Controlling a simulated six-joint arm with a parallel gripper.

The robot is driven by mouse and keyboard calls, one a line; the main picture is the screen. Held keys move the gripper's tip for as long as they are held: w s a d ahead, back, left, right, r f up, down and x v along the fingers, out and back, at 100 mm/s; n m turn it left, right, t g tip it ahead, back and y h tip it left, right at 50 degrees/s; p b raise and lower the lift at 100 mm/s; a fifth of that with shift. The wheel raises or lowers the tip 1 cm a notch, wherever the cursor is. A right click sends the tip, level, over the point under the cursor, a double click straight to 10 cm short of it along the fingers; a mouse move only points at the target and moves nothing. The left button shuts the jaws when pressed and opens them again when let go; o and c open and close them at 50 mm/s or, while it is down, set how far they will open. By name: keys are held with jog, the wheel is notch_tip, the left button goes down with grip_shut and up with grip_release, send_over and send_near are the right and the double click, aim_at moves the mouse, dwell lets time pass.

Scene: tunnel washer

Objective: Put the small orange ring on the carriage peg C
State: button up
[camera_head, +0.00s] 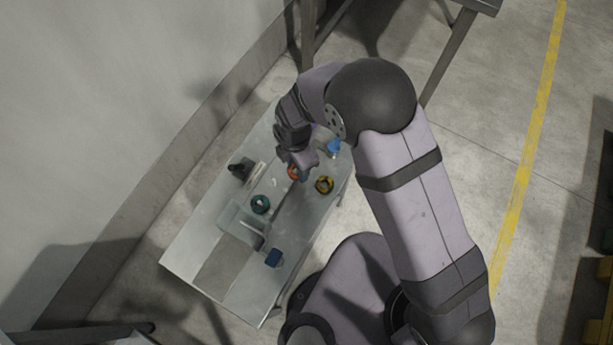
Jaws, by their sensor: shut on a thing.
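The small orange ring (293,173) shows as a small orange patch above the far middle part of the table, partly hidden by my gripper. My gripper (299,169) reaches down from the arm's wrist and is shut on the orange ring; its fingertips are small and hard to make out. A pale carriage-like plate (232,216) lies left of the gripper, with a teal ring (260,204) at its upper right side. I cannot make out pegs or letters on it, so I cannot tell which is peg C.
On the grey table (188,249) are a yellow and black ring (324,185) right of the gripper, a blue item (333,147) behind it, a dark blue block (273,257) and a black fixture (241,169). A wall borders the left. The table's near left end is clear.

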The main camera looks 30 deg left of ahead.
jog(key=shift+n, duration=0.6)
jog(key=w+a+r, duration=0.1)
jog(key=a, duration=0.1)
jog(key=w+a+r, duration=0.2)
jog(key=a, duration=0.1)
jog(key=shift+w+a, duration=0.1)
jog(key=shift+a, duration=0.2)
jog(key=shift+d+r+n, duration=0.15)
jog(key=shift+d+n, duration=0.05)
jog(key=shift+n, duration=0.5)
jog(key=shift+f+b, duration=1.95)
jog(key=shift+f, duration=0.75)
jog(key=shift+f+b, duration=0.7)
jog(key=shift+f, duration=0.45)
jog(key=shift+f, duration=0.35)
jog(key=shift+f+b, duration=0.2)
jog(key=shift+b, duration=0.1)
